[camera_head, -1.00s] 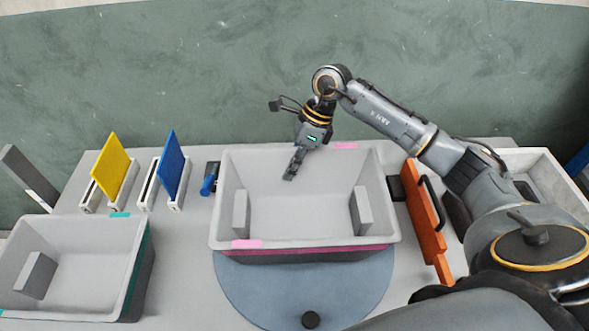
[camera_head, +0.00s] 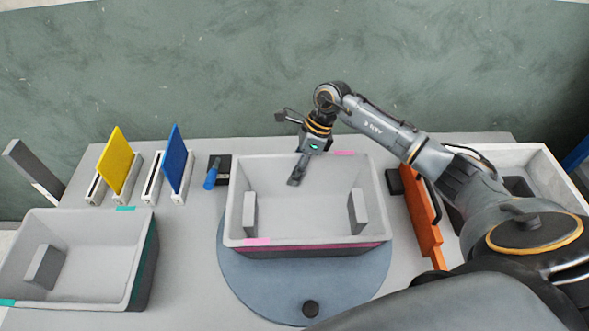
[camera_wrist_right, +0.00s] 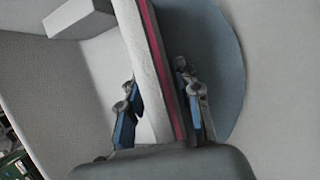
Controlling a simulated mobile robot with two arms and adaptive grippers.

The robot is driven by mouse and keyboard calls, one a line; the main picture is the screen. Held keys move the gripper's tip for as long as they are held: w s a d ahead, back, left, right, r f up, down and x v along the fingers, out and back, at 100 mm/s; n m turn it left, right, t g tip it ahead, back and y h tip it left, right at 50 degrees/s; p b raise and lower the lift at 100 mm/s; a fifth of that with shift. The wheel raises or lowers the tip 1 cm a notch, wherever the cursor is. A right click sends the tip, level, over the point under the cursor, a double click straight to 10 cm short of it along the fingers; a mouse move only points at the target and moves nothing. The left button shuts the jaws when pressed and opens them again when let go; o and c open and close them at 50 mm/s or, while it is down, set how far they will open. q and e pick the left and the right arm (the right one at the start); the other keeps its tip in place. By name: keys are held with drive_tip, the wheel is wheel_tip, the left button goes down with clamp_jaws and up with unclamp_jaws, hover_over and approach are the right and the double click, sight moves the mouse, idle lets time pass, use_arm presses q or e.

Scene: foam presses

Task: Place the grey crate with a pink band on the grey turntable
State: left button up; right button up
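The grey crate with a pink band (camera_head: 310,247) is upright over the grey turntable (camera_head: 345,285), covering its far part. I cannot tell whether its base touches the turntable. My right gripper (camera_head: 297,180) is at the crate's far wall, one finger inside and one hidden behind it in the head view. In the right wrist view, the fingers (camera_wrist_right: 160,112) of my right gripper straddle the wall with the pink band (camera_wrist_right: 158,60) and appear clamped on it. My left gripper is not in view.
A second grey crate with a teal band (camera_head: 140,265) stands at the left. Yellow (camera_head: 116,160) and blue (camera_head: 174,160) panels stand in white holders behind it. An orange-handled piece (camera_head: 424,220) lies close right of the pink-banded crate. A black knob (camera_head: 310,309) is on the turntable's near edge.

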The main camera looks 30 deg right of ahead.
drive_tip(key=shift+r, duration=0.25)
drive_tip(key=b+v, duration=0.4)
drive_tip(key=v, duration=0.7)
drive_tip(key=shift+d+r, duration=0.2)
drive_tip(key=shift+r, duration=0.15)
drive_tip(key=shift+f, duration=0.15)
